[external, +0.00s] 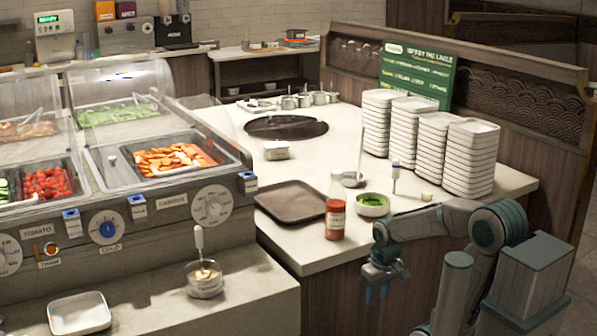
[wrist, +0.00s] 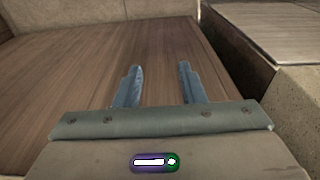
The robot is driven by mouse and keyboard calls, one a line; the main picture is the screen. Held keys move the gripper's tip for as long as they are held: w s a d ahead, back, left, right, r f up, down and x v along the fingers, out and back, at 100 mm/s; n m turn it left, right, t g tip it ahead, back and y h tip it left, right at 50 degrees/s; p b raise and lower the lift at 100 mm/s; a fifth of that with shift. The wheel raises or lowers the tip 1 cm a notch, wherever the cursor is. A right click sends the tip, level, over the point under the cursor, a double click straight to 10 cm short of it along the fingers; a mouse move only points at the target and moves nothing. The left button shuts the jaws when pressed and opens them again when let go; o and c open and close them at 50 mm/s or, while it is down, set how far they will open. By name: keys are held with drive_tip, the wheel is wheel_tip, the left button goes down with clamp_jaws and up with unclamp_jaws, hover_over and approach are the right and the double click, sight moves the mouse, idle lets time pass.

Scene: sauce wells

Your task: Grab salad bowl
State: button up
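A small white bowl (external: 372,205) with green contents stands on the white counter near its front edge; it is the likely salad bowl. My gripper (external: 377,296) hangs below and in front of the counter edge, apart from the bowl, with its blue fingers pointing down. In the wrist view the two fingers (wrist: 159,85) are spread with nothing between them. The wrist view shows wooden panelling behind them, and the bowl is not in that view.
A red sauce bottle (external: 335,212) and a brown tray (external: 291,202) are left of the bowl. A ladle (external: 353,179) and a white-handled utensil (external: 395,177) stand close behind it. Stacked white plates (external: 469,160) fill the right side. The counter's wooden front (external: 335,290) is near my gripper.

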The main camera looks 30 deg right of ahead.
drive_tip(key=o, duration=0.7)
drive_tip(key=w+d+r+n+h+p, duration=0.1)
drive_tip(key=w+d+r+p, duration=0.1)
drive_tip(key=w+r+p, duration=0.6)
drive_tip(key=w+d+r+h+p, duration=0.15)
drive_tip(key=w+r+p, duration=0.25)
drive_tip(key=r+p, duration=0.75)
drive_tip(key=w+d+r+n+h+p, duration=0.1)
drive_tip(key=w+d+r+p, duration=0.2)
drive_tip(key=w+r+p, duration=0.5)
approach(365, 202)
drive_tip(key=s+f, duration=0.2)
drive_tip(key=s, duration=0.1)
drive_tip(key=shift+a+x, duration=0.2)
drive_tip(key=shift+x, duration=0.7)
drive_tip(key=shift+a+x, duration=0.2)
drive_tip(key=shift+x, duration=0.75)
drive_tip(key=shift+a+x, duration=0.2)
drive_tip(key=shift+x, duration=0.7)
